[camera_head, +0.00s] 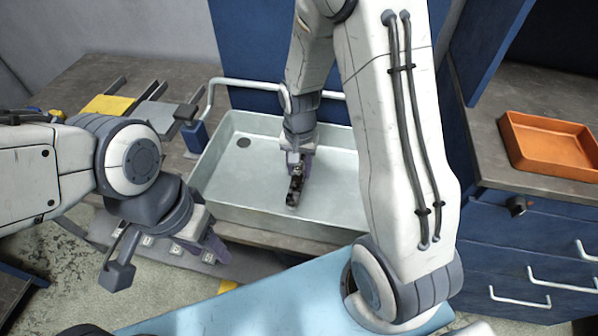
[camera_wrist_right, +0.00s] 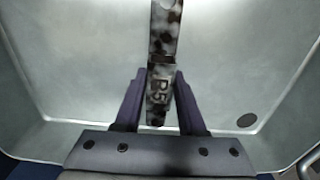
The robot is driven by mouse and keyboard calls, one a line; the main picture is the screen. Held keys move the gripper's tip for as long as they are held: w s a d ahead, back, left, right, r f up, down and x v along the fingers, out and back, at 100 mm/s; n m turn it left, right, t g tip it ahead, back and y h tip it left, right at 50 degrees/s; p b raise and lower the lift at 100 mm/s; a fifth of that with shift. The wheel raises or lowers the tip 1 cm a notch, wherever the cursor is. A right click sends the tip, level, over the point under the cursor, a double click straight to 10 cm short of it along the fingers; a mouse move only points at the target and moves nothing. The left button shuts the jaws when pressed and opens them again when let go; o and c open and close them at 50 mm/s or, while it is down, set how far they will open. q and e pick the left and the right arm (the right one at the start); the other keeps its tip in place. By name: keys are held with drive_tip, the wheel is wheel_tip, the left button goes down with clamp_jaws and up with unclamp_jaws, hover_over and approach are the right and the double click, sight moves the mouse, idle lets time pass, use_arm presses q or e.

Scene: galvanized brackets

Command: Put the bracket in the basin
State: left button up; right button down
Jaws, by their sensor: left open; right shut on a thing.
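The bracket (camera_head: 295,187) is a dark, mottled metal strip. In the right wrist view the bracket (camera_wrist_right: 164,50) shows raised marks like "R5" and sits between the two fingers. My right gripper (camera_head: 299,165) is shut on it and points down into the basin. The basin (camera_head: 215,165) is a pale grey rectangular tub with a dark drain hole. In the right wrist view the basin floor (camera_wrist_right: 90,60) fills the background. Whether the bracket touches the floor I cannot tell. My left gripper (camera_head: 170,262) is open and empty, in front and left of the basin.
A bent metal pipe (camera_head: 262,84) runs behind the basin. A yellow piece (camera_head: 108,104) and grey pieces lie on the bench at left. An orange tray (camera_head: 548,145) stands on the counter at right, above blue drawers (camera_head: 510,250). My right arm hides part of the basin's right side.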

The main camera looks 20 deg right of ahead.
drive_tip(key=shift+f, duration=0.95)
drive_tip(key=shift+f, duration=0.15)
drive_tip(key=c, duration=0.5)
unclamp_jaws()
